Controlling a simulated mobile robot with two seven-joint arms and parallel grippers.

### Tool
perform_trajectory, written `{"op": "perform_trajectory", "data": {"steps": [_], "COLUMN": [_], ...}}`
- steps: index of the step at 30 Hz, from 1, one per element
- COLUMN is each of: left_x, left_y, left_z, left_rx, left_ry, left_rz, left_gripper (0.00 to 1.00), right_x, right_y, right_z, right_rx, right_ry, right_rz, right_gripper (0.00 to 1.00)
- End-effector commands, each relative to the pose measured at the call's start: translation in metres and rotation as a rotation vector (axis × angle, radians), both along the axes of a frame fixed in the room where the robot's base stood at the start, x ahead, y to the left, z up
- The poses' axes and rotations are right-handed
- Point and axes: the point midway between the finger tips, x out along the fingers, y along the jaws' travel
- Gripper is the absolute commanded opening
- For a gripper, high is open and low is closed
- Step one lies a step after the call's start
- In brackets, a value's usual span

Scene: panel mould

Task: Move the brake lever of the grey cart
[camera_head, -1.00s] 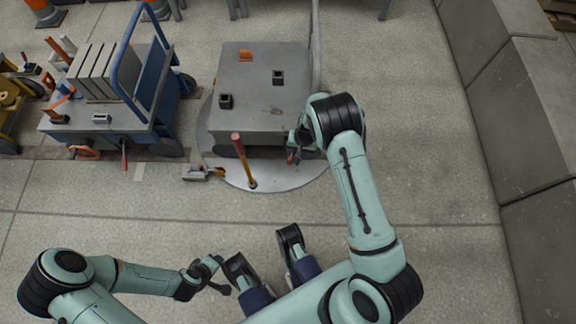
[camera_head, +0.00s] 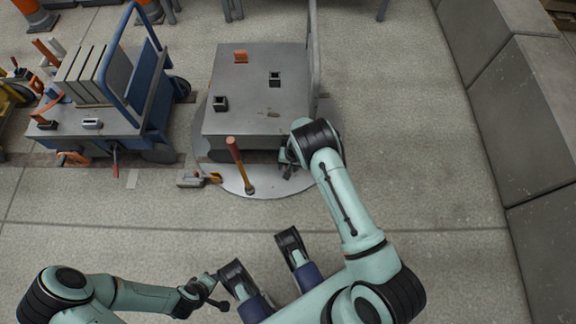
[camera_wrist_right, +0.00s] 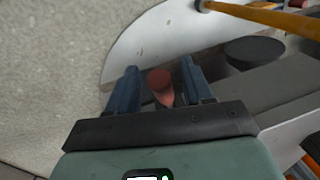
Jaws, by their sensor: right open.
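The grey cart (camera_head: 245,122) stands on a round pale plate (camera_head: 268,188) in the head view. A short red-tipped lever (camera_wrist_right: 160,84), which looks like its brake lever, shows in the right wrist view. My right gripper (camera_head: 287,170) is at the cart's near right edge; in the wrist view its blue fingers (camera_wrist_right: 157,88) are open on either side of the red tip, with gaps visible. In the head view the lever is hidden by the gripper. My left gripper (camera_head: 218,291) is low in the head view, open and empty, away from the cart.
A yellow pole with a red grip (camera_head: 239,163) rises from the plate left of my right gripper. A blue cart (camera_head: 105,127) with grey panels stands to the left. A small floor box (camera_head: 190,180) lies between. A grey wall (camera_head: 530,130) bounds the right; the floor before it is clear.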

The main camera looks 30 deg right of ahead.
Motion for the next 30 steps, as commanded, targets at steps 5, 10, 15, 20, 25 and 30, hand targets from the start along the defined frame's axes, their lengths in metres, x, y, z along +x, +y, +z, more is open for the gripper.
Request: {"op": "perform_trajectory", "data": {"steps": [5,10,15,20,25,30], "left_x": [-0.001,-0.001,0.000,0.000,0.002,0.005], "left_y": [0.000,0.000,0.000,0.000,0.000,-0.001], "left_z": [0.000,0.000,0.000,0.000,0.002,0.005], "left_rx": [0.000,0.000,0.000,0.000,0.000,0.000], "left_ry": [0.002,0.002,0.002,0.000,-0.006,-0.016], "left_rz": [0.001,0.001,0.001,0.001,0.000,0.000], "left_gripper": [0.43,0.43,0.43,0.43,0.43,0.43], "right_x": [0.000,0.000,0.000,0.000,-0.001,-0.002], "right_y": [0.000,0.000,0.000,0.000,-0.001,-0.001], "right_z": [0.000,0.000,0.000,-0.001,-0.007,-0.018], "right_rx": [-0.001,-0.001,0.000,-0.006,-0.031,-0.081], "right_ry": [-0.001,-0.001,0.000,-0.009,-0.051,-0.135], "right_rz": [0.000,0.000,0.000,-0.002,-0.004,-0.007], "right_gripper": [0.51,0.18,0.00,0.00,0.00,0.00]}}
